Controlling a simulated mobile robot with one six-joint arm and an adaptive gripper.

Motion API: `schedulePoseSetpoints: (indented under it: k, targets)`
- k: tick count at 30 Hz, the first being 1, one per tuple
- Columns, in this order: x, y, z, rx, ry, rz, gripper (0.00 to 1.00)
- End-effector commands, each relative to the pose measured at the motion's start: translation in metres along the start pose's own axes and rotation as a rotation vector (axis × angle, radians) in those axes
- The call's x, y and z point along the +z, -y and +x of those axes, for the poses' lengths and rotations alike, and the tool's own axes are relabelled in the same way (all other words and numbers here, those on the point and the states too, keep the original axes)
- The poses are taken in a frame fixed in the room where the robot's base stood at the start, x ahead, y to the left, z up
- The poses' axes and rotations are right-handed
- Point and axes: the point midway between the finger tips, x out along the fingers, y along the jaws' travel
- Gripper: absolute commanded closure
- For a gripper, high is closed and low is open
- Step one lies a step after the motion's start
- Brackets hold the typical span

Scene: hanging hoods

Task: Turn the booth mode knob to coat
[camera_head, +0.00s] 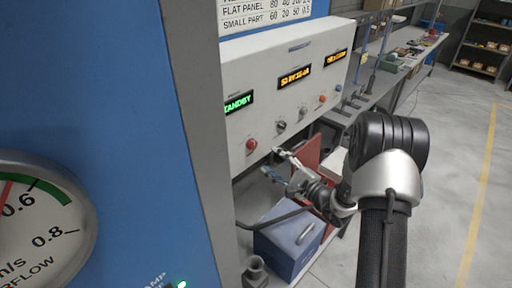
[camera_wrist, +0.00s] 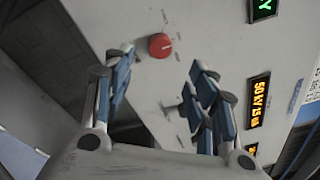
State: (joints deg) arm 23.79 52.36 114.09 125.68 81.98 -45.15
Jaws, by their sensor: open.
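A pale control panel (camera_head: 290,75) carries a row of knobs under lit displays. The leftmost, a red knob (camera_head: 251,144), sits below a green display reading STANDBY (camera_head: 238,103). In the wrist view the red knob (camera_wrist: 160,46) lies between the fingertips in the picture, with small unreadable labels around it. A grey knob (camera_head: 281,125) is to its right; it also shows in the wrist view (camera_wrist: 173,108). I cannot read which knob is the booth mode knob. My gripper (camera_head: 277,163) is open and empty, in front of the panel's lower edge; it also shows in the wrist view (camera_wrist: 161,61).
Further right are another grey knob (camera_head: 303,111) and an orange one (camera_head: 322,98). Amber displays (camera_head: 295,77) sit above. A blue box (camera_head: 288,240) stands below my gripper. A blue wall with a grey edge (camera_head: 190,130) is close at left. Floor at right is clear.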

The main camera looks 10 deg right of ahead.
Motion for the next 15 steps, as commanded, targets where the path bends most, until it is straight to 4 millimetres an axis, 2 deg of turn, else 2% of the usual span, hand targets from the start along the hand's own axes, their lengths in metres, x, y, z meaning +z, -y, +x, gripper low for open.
schedulePoseSetpoints:
  k: [1, 6, 12, 15]
  targets:
    - [0.003, 0.000, 0.013, 0.001, 0.006, 0.000, 0.48]
    - [0.002, 0.000, 0.049, 0.002, 0.005, -0.001, 0.48]
    - [0.001, 0.000, 0.081, 0.000, 0.003, 0.000, 0.48]
    - [0.001, 0.000, 0.091, 0.000, 0.002, 0.000, 0.48]
